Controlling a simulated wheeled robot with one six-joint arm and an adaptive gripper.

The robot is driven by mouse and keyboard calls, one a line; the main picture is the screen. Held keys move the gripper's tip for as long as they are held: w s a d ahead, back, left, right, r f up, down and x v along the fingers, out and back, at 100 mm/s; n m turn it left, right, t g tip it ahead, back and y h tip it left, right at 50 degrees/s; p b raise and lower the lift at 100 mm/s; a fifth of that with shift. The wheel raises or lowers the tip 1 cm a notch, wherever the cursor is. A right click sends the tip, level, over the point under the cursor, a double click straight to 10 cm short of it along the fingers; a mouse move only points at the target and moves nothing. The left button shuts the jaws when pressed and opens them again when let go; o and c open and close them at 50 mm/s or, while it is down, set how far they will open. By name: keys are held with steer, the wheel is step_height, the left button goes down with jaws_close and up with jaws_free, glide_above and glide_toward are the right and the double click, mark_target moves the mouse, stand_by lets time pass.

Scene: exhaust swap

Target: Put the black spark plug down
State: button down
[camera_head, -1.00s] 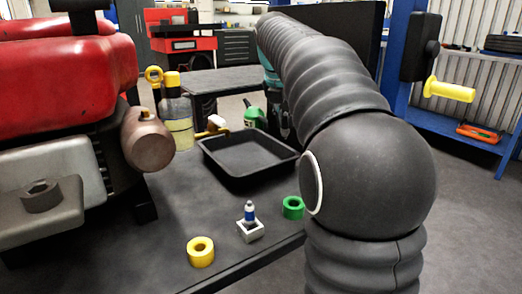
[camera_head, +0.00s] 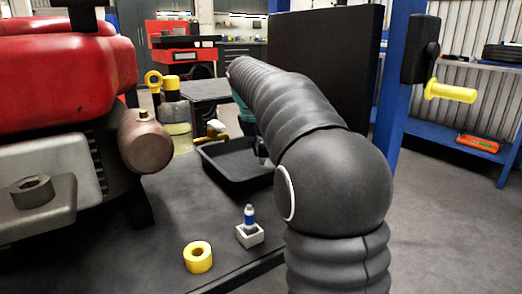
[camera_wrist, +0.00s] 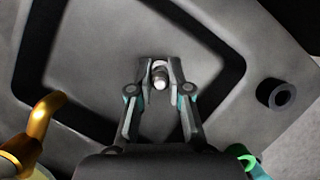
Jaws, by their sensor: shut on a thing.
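My gripper (camera_wrist: 160,72) is shut on a small spark plug (camera_wrist: 160,80), seen nearly end-on in the wrist view. Its pale metal end shows between the fingertips; the rest is hidden, so its black part cannot be made out. The gripper and plug are over the black tray (camera_wrist: 95,45), whose floor lies below them; the height of the gap cannot be judged. In the head view the tray (camera_head: 222,172) is partly covered by my arm, and only a bit of my gripper (camera_head: 263,150) shows over its right side.
A blue-and-white spark plug (camera_head: 249,215) stands in a white holder (camera_head: 250,236) near a yellow ring (camera_head: 198,257). A dark ring (camera_wrist: 276,94) lies right of the tray. The red engine (camera_head: 65,80) is at left.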

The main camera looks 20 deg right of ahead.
steer(key=shift+f, duration=0.45)
steer(key=c, duration=1.1)
jaws_free()
steer(key=shift+r, duration=0.4)
steer(key=p+v, duration=0.3)
steer(key=v, duration=0.9)
steer(key=shift+w+r, duration=0.1)
